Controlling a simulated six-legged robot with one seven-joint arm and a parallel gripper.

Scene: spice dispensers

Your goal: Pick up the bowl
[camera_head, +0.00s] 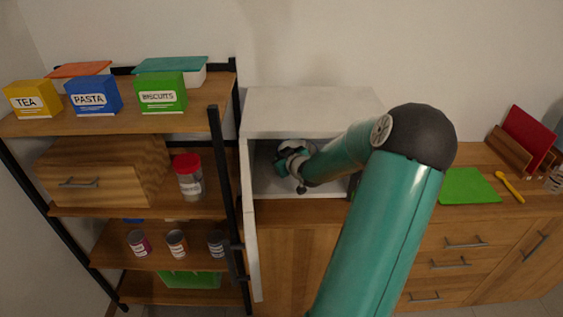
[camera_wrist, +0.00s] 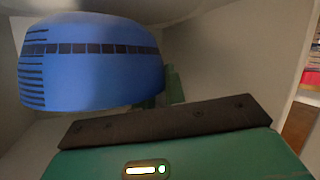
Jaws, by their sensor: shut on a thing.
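A blue bowl (camera_wrist: 92,65) with a dark patterned band fills the upper left of the wrist view, close to the camera. My gripper (camera_wrist: 160,92) shows there as a dark bar and a green finger at the bowl's lower right edge. It is shut on the bowl; the exact contact is mostly hidden. In the head view my gripper (camera_head: 288,166) is inside the open white cabinet box (camera_head: 310,110). The bowl cannot be clearly made out there, as my arm and gripper cover much of the opening.
The box's white door (camera_head: 250,225) hangs open at its left front. A shelf rack (camera_head: 222,170) with boxes, a red-lidded jar (camera_head: 188,177) and cans stands close on the left. A green mat (camera_head: 467,186) lies on the counter to the right.

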